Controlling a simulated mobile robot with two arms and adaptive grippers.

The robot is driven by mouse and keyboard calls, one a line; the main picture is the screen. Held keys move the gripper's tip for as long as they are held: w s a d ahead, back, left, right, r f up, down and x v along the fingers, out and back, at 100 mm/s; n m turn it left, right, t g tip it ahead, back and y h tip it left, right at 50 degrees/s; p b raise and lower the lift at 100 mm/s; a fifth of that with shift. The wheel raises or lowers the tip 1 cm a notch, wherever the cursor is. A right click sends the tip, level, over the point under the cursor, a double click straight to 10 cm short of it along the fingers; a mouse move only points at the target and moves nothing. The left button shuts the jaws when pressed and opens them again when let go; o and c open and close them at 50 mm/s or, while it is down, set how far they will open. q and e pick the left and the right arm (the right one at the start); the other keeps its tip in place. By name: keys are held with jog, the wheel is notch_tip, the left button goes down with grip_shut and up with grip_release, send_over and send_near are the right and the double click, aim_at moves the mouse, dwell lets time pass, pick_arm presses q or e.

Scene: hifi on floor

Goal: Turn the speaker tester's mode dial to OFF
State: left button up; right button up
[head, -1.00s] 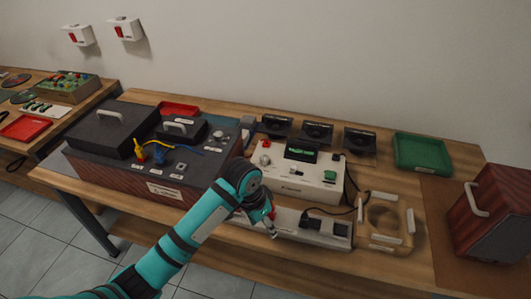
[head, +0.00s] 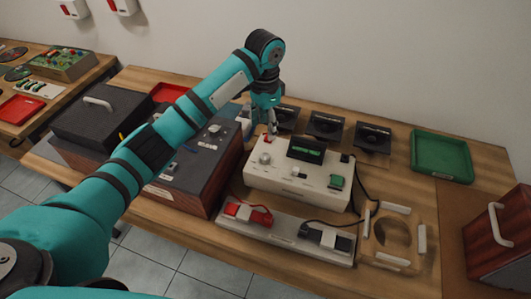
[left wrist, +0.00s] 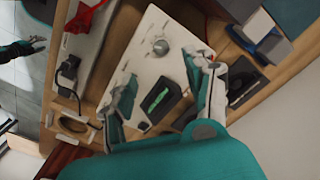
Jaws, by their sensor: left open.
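The speaker tester (head: 292,184) is a white box with a dark display showing green, a green button and a red part on top. A round silvery knob (head: 265,158), likely its mode dial, is at its left; it also shows in the left wrist view (left wrist: 160,46). Its markings are too small to read. My left gripper (head: 270,128) is over the tester's back left corner, close to the knob. In the left wrist view it is open (left wrist: 160,75), its fingers apart with the knob beyond the tips. A teal and black gripper (left wrist: 25,47), probably my right, shows at the left edge.
A white strip (head: 285,237) in front of the tester holds a red-handled and a black item. Black speaker units (head: 328,126) stand behind it, and a green tray (head: 441,156) at the back right. A dark box (head: 195,165) is at the left.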

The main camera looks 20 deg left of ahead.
pick_arm(q)
send_over(265, 156)
notch_tip(265, 156, down, 4)
jog(key=shift+f, duration=0.1)
notch_tip(265, 156, down, 8)
jog(key=shift+r+p, duration=0.2)
jog(key=shift+p, duration=0.35)
jog(key=shift+f, duration=0.55)
grip_shut()
pick_arm(e)
jog(key=shift+w+a+r, duration=0.1)
jog(key=shift+w+r, duration=0.7)
jog(key=shift+w, duration=0.2)
jog(key=shift+r, duration=0.1)
